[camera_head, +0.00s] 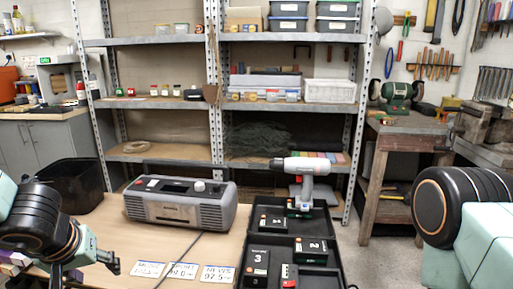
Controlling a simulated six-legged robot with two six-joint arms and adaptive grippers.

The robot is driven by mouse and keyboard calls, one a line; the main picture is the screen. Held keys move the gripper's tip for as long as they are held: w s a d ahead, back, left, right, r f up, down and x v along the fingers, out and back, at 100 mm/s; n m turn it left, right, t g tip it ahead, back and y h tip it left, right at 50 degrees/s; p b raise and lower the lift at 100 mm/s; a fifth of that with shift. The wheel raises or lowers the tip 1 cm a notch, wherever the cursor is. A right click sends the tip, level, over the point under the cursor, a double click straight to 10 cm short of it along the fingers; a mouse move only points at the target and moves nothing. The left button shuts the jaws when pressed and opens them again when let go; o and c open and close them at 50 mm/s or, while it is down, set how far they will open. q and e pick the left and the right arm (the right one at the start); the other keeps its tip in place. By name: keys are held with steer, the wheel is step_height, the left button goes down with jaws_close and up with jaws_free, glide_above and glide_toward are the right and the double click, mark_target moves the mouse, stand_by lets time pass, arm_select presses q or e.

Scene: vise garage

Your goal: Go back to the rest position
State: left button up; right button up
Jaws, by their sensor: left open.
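My left arm comes in from the left edge, and its gripper (86,266) is low at the left, over the front left of the wooden table (110,222). The fingers are spread apart with nothing seen between them. One finger points right, towards the white number cards (183,270). My right arm shows only as a thick black and pale green link at the right edge. Its gripper is out of the picture.
A grey radio (180,203) stands on the table. A black bin (75,184) is behind my left arm. Shelving (216,130) and a workbench (405,125) stand behind.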

arm_select(q)
steer(key=s+d+f+m+g, duration=0.1)
steer(key=s+d+f, duration=0.4)
steer(key=f, duration=0.4)
steer(key=s+d+f, duration=0.2)
steer(key=s+f, duration=0.4)
steer(key=f, duration=0.3)
steer(key=s+d+f+m+g, duration=0.1)
steer(key=s+f+g, duration=0.1)
steer(key=s, duration=0.6)
steer(key=s+d+f+m+g+h, duration=0.1)
steer(key=s+d+f+m+g, duration=0.1)
steer(key=s+f, duration=0.3)
steer(key=s, duration=0.3)
steer(key=shift+d+f, duration=0.2)
steer(key=shift+d, duration=0.1)
